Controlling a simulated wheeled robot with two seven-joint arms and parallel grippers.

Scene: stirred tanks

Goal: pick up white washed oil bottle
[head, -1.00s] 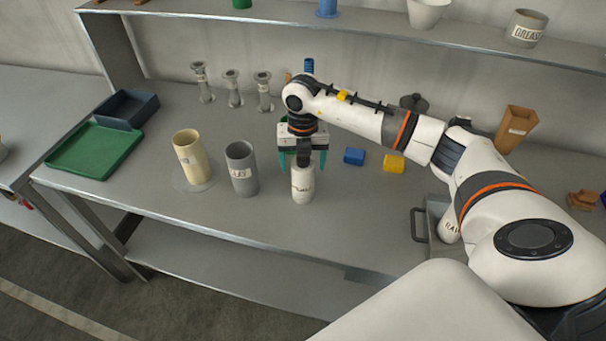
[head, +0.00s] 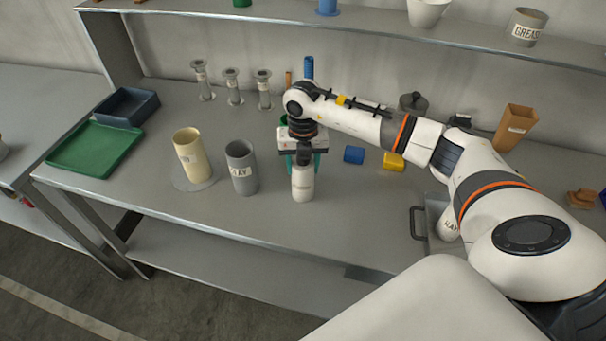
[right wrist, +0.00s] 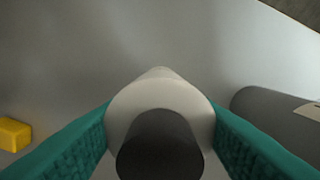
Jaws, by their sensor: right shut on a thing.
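The white washed oil bottle (head: 302,184) stands upright on the grey bench in the head view, with a dark cap on top. My right gripper (head: 303,162) comes down over it from above, with its teal fingers around the bottle's upper part. In the right wrist view the white bottle (right wrist: 160,90) and its dark cap fill the space between the teal fingers of the gripper (right wrist: 160,130). The fingers are shut on the bottle. Whether its base touches the bench I cannot tell. My left gripper is not in view.
A grey clay cup (head: 241,167) stands just left of the bottle, and a cream cup (head: 190,156) on a round plate beyond it. Blue (head: 354,155) and yellow (head: 393,162) blocks lie to the right. A metal tray (head: 435,240) is at the right. Bench front is clear.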

